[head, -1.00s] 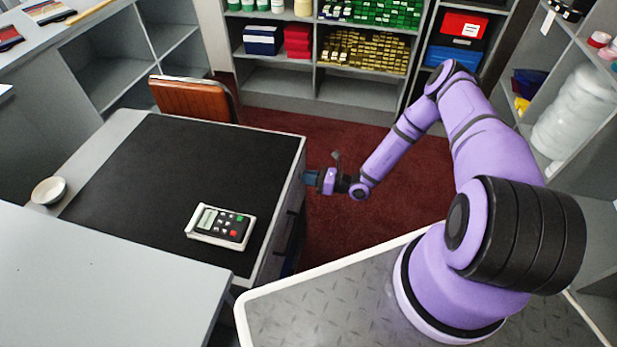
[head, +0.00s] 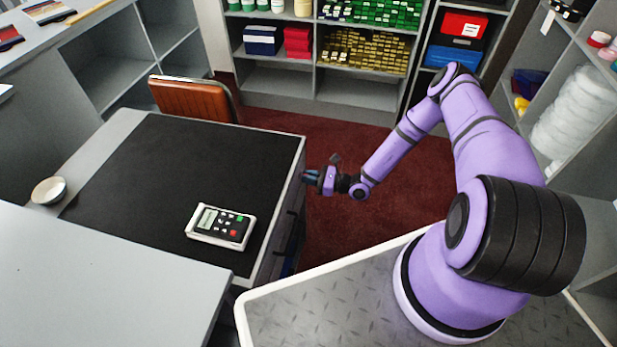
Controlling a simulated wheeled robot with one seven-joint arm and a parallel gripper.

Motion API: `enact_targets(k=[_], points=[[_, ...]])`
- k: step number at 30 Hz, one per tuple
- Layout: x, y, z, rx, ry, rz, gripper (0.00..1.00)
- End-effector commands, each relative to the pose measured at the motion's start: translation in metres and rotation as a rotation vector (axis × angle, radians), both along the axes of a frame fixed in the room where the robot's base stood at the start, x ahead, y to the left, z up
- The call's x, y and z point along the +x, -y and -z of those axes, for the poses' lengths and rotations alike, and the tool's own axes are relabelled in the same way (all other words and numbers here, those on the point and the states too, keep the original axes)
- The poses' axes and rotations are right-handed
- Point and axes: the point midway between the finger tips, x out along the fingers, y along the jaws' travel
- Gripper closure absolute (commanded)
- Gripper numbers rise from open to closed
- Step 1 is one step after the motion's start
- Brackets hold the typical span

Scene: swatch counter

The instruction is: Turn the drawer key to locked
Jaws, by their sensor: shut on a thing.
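The desk with drawers (head: 292,222) stands left of my arm, its drawer fronts facing right and seen at a steep angle. My gripper (head: 308,177) is at the upper part of the drawer side, near the desk's far right corner. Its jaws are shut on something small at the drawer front. The key and its lock are hidden by the fingers and too small to make out, so I cannot tell the key's angle.
A black mat (head: 190,175) covers the desktop, with a calculator-like device (head: 221,225) near its front edge. A small bowl (head: 48,190) sits at left. A brown chair (head: 193,99) stands behind the desk. Shelves (head: 318,80) line the back. Red carpet (head: 335,225) is clear around my gripper.

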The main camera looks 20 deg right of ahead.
Motion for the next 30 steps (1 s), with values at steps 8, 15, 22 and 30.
enact_targets(k=[8,15,22,30], points=[[-0.001,0.0,0.001,-0.002,-0.003,-0.001,0.64],[-0.001,0.001,0.001,-0.001,-0.002,0.0,0.64],[-0.014,0.023,0.001,-0.002,-0.002,0.002,0.64],[-0.043,0.065,0.001,-0.001,-0.003,0.003,0.64]])
